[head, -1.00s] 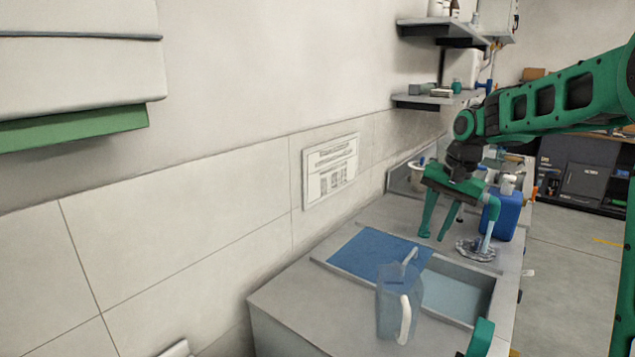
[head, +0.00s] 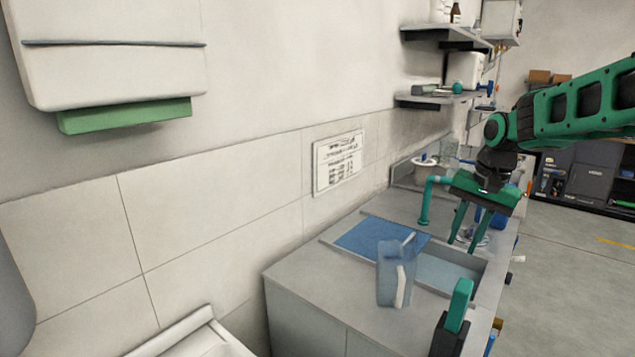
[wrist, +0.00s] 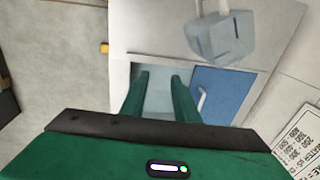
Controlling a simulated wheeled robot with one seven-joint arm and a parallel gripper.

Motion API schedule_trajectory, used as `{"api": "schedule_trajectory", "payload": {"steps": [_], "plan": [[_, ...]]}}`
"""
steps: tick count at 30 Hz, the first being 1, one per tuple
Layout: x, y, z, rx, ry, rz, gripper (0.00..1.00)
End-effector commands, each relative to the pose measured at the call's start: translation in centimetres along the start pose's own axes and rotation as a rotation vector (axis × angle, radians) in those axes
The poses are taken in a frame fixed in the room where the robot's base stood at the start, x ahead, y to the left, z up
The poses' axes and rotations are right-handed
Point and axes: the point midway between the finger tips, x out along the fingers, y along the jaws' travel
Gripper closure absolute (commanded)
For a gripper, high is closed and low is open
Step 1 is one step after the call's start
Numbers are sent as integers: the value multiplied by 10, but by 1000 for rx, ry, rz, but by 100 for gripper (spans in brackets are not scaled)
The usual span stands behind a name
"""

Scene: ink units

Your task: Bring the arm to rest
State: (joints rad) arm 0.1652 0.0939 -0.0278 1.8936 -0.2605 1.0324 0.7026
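My gripper (head: 461,246) hangs over the far part of the counter, fingers pointing down. Its two green fingers stand apart with nothing between them; in the wrist view my gripper (wrist: 160,76) also shows as open and empty. A clear bluish jug with a white handle (head: 389,278) stands upright on the counter, nearer than my gripper and apart from it. The jug also shows in the wrist view (wrist: 222,42). My arm reaches in from the right and hides part of the area behind it.
The grey counter (head: 330,293) has a recessed basin (head: 445,275) and a blue panel (head: 365,240). A teal pipe (head: 425,203) stands close left of my gripper. Shelves (head: 440,100) with bottles hang on the wall. The floor (head: 575,285) at the right is clear.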

Motion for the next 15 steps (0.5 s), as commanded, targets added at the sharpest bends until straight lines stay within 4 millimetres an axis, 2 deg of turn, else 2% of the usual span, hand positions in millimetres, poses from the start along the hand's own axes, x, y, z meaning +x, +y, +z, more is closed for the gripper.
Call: {"api": "schedule_trajectory", "payload": {"steps": [8,11,15], "plan": [[-11,66,36,-14,14,46,72],[-14,103,60,-23,16,69,72],[-14,160,104,-43,11,102,72]]}}
